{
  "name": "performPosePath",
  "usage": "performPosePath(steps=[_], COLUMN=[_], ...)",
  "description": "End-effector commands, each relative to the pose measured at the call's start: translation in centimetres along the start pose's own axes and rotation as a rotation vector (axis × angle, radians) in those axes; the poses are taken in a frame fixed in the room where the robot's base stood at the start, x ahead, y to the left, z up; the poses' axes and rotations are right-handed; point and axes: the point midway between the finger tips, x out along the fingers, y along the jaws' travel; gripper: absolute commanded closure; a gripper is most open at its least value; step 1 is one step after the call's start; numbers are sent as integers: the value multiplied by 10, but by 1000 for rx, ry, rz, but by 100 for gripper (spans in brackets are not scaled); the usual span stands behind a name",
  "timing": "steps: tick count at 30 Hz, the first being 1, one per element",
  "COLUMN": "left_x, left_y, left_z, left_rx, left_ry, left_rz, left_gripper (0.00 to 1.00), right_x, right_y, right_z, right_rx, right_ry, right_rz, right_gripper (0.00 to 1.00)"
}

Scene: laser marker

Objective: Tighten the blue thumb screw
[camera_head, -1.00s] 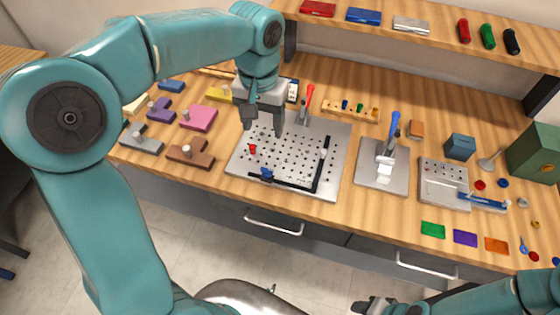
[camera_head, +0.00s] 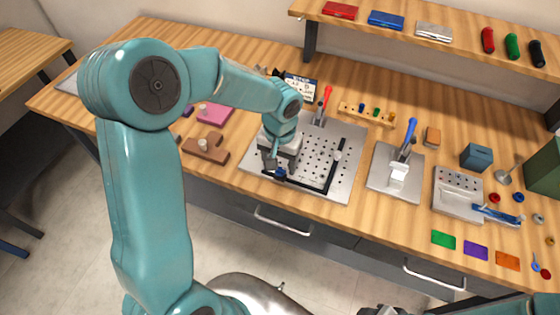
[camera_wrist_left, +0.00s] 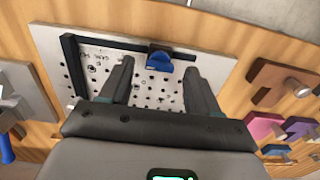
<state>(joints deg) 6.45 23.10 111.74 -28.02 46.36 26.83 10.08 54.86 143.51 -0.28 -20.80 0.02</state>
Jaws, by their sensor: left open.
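The blue thumb screw (camera_head: 281,173) sits on the black L-shaped bar (camera_head: 328,184) near the front edge of the perforated metal plate (camera_head: 347,150). In the left wrist view the blue screw (camera_wrist_left: 159,62) shows between and beyond my fingertips, with the plate below it. My left gripper (camera_head: 272,166) points down over the front left of the plate, close to the screw. In the wrist view the left gripper (camera_wrist_left: 160,68) is open with nothing between its fingers. Whether a finger touches the screw cannot be told. My right gripper (camera_head: 380,310) is only partly in view at the bottom edge.
A red-handled clamp (camera_head: 324,103) stands at the plate's back edge. A blue-handled press (camera_head: 402,158) stands to the right. A brown block (camera_head: 207,150) with a peg lies to the left. Bare wood lies in front of the plate.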

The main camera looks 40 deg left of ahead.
Motion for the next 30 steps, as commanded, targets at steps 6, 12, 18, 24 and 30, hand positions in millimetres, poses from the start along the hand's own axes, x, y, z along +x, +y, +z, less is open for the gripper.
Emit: performPosePath(steps=[6,12,18,24,30], left_x=[9,9,9,9,9], left_y=[0,0,0,0,0], left_z=[0,0,0,0,0], left_rx=[0,0,0,13,84], left_ry=[0,0,0,1,1], left_rz=[0,0,0,0,0], left_gripper=[38,45,95,94,94], right_x=[0,0,0,0,2], right_y=[0,0,0,0,1], right_z=[0,0,0,0,0], right_rx=[0,0,0,0,0], right_ry=[0,0,0,0,0], right_rz=[0,0,0,0,0], right_gripper=[52,52,52,52,52])
